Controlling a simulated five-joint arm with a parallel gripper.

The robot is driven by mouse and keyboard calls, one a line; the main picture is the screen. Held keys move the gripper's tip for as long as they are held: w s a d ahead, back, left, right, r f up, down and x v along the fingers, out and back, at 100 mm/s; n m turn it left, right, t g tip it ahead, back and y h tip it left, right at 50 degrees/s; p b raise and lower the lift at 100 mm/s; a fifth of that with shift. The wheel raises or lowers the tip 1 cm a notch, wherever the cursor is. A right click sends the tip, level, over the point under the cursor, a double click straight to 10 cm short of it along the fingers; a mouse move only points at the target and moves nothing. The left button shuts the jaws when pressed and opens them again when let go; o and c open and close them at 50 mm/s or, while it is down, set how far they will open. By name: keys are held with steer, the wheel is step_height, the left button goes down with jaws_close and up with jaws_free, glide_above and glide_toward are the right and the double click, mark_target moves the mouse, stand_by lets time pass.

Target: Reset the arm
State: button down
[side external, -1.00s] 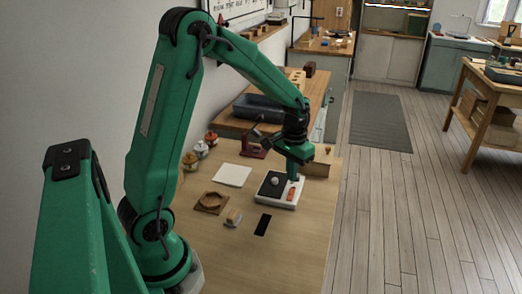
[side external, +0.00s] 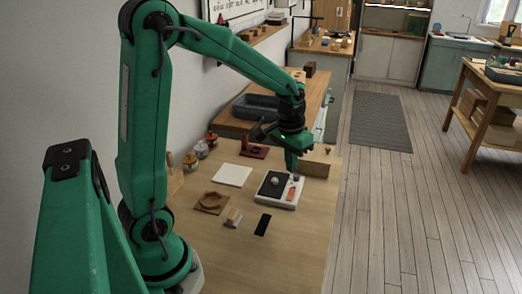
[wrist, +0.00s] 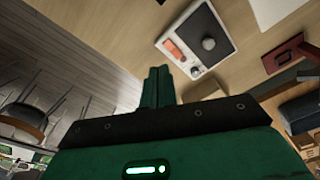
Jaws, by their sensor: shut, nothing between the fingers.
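My green gripper (side external: 291,162) hangs above the far edge of a white device with a black pad (side external: 270,186), pointing down. In the wrist view my gripper (wrist: 157,72) has its two fingers together, with nothing held between them. The device also shows in the wrist view (wrist: 187,30). A grey round piece (side external: 275,181) sits on its black pad, and a red-orange patch (side external: 291,194) is on its right side. The fingertips appear apart from the device.
A white sheet (side external: 232,175), a brown wooden dish (side external: 211,202), a small brush-like piece (side external: 233,217) and a black strip (side external: 263,225) lie on the table. A wooden box (side external: 318,164) and a dark red stand (side external: 254,150) are near the gripper. The table's front is clear.

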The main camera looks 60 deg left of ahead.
steer(key=s+d+r+m+t, duration=0.1)
steer(key=s+d+r+t, duration=0.1)
steer(key=s+d+r, duration=0.2)
steer(key=s+d+r+m+t, duration=0.1)
steer(key=s+d+r, duration=0.3)
steer(key=s, duration=0.7)
step_height(320, 180, up, 2)
steer(key=shift+r+t, duration=0.1)
steer(key=shift+t, duration=0.7)
